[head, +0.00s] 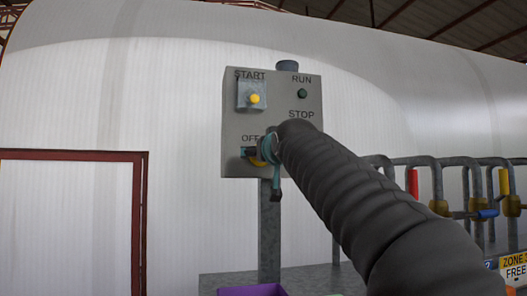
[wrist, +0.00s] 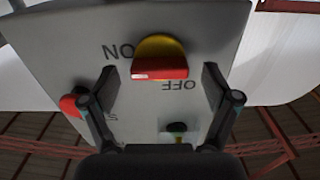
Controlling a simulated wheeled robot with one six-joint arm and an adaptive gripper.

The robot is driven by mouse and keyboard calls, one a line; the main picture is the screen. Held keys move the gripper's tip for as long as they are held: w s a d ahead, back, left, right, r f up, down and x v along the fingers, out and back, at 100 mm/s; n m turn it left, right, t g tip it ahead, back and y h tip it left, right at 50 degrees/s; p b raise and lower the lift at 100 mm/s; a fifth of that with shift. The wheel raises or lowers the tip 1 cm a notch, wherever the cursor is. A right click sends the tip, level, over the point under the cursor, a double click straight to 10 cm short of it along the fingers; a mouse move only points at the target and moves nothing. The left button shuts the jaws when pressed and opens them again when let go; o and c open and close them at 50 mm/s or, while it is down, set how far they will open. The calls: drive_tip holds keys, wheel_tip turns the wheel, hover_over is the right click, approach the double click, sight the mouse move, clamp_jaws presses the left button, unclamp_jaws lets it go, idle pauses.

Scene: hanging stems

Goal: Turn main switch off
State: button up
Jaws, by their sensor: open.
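The main switch is a red bar handle on a yellow round base (wrist: 158,47), between the ON and OFF labels on a grey control box (head: 231,115). In the head view only a yellow part (head: 247,152) of it shows below OFF; my gripper hides the rest. My gripper (wrist: 160,78) is open and in front of the box. Its fingers stand one on each side of the red handle, with gaps visible on both sides. In the wrist view the handle lies level. It also shows in the head view (head: 272,152) at the box's lower middle.
A guarded yellow START button (head: 254,99) and a green RUN lamp (head: 302,94) sit above. A red button (wrist: 74,104) is close to one finger. The box stands on a grey post (head: 269,235). Pipes with coloured valves (head: 440,190) stand right, a purple bin (head: 250,290) below.

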drive_tip(key=shift+w+a, duration=0.1)
drive_tip(key=shift+w, duration=0.4)
drive_tip(key=c, duration=1.1)
drive_tip(key=shift+c, duration=0.2)
drive_tip(key=shift+n, duration=0.3)
drive_tip(key=shift+n+p, duration=0.35)
drive_tip(key=shift+n, duration=8.25)
